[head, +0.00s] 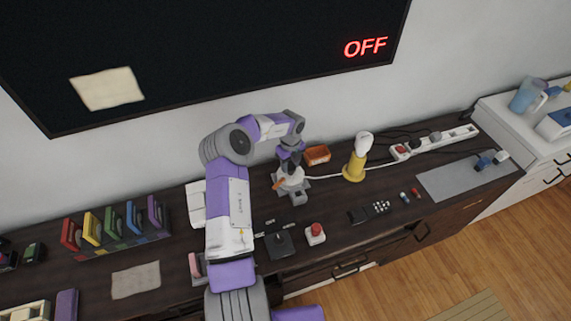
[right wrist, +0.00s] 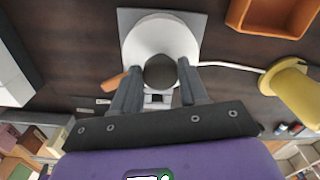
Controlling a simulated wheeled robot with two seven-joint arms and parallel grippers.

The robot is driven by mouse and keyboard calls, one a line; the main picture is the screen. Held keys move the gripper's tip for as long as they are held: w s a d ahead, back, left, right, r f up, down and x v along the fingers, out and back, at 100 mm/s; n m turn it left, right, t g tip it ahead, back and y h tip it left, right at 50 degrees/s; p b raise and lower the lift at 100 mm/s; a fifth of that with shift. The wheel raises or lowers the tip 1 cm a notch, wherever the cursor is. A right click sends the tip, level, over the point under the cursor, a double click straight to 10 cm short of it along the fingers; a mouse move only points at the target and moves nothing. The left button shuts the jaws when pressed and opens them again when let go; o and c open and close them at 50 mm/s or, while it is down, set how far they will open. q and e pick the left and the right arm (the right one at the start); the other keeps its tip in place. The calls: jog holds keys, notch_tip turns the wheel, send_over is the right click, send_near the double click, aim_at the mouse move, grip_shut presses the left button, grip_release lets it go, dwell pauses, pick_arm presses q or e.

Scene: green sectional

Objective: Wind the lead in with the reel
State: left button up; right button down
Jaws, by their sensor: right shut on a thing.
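The reel is a white drum (right wrist: 150,38) on a grey square base (right wrist: 192,18), with a dark round knob (right wrist: 161,72) at its near side. In the head view the reel (head: 293,184) stands on the dark counter, partly hidden by my arm. My right gripper (head: 291,160) is over it; in the right wrist view its fingers (right wrist: 160,78) are shut on the knob. An orange piece (right wrist: 116,82) sticks out at the drum's left. The white lead (head: 327,177) runs right from the reel, past a yellow post (head: 354,170), towards a white power strip (head: 432,142). My left gripper is not in view.
An orange box (head: 317,154) stands behind the reel. A black switch box (head: 279,243) and a red button (head: 316,232) sit in front. Coloured folders (head: 117,226) stand at left, a grey mat (head: 465,178) lies at right. The wall screen (head: 220,60) reads OFF.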

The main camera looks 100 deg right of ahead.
jog(key=c, duration=0.6)
grip_release()
notch_tip(320, 180, up, 8)
jog(key=shift+f+p, duration=0.2)
jog(key=shift+p, duration=0.25)
